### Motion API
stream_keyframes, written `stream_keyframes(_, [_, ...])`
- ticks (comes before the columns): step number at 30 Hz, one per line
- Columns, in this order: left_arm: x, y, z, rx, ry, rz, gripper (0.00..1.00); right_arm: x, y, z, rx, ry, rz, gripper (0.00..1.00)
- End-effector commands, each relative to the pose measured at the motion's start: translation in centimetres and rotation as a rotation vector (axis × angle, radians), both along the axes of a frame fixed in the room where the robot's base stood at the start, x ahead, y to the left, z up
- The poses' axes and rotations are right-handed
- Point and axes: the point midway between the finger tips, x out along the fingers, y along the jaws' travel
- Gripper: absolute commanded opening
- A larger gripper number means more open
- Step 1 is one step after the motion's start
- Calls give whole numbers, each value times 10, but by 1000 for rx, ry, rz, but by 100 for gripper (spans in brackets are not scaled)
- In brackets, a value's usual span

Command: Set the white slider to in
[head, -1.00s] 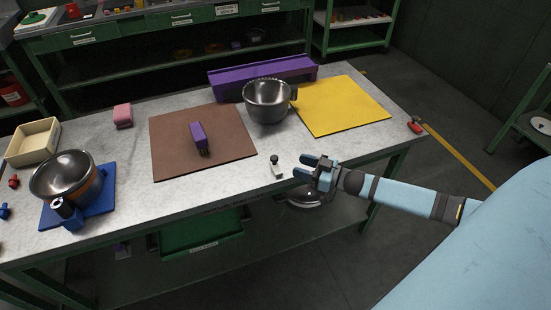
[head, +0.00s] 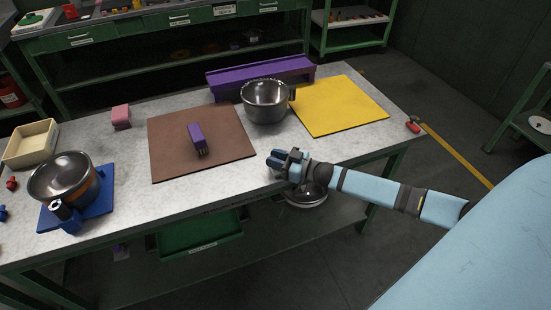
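My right gripper (head: 275,159) is at the front edge of the grey worktable (head: 225,185), over the spot where the small white slider with its dark knob stood in the earlier view. The gripper now hides the slider, so I cannot see its setting or whether the fingers touch it. The fingers look close together, but I cannot tell whether they are open or shut on it. My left gripper is not in view.
A brown mat (head: 165,150) with a purple block (head: 197,136) lies to the left. A metal pot (head: 266,101) stands behind the gripper, beside a yellow mat (head: 345,105). Another pot (head: 62,178) sits on a blue base (head: 100,204). A bowl (head: 306,195) is below the tabletop.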

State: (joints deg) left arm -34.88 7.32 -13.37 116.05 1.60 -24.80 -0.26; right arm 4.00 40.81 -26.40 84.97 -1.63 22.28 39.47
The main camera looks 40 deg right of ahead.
Motion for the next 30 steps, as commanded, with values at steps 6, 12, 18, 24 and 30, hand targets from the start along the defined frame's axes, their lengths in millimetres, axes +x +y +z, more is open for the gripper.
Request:
stream_keyframes(6, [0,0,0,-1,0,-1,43,0,-1,0,0,0,0,0])
stream_keyframes(12, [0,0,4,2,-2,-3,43,-9,-37,0,-5,3,-2,0])
stream_keyframes(18, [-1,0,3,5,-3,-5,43,-20,-83,-1,-4,2,-2,0])
stream_keyframes(24, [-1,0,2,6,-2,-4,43,-25,-102,0,-1,0,0,0])
stream_keyframes(30, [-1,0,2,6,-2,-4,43,-25,-103,0,-2,1,-2,0])
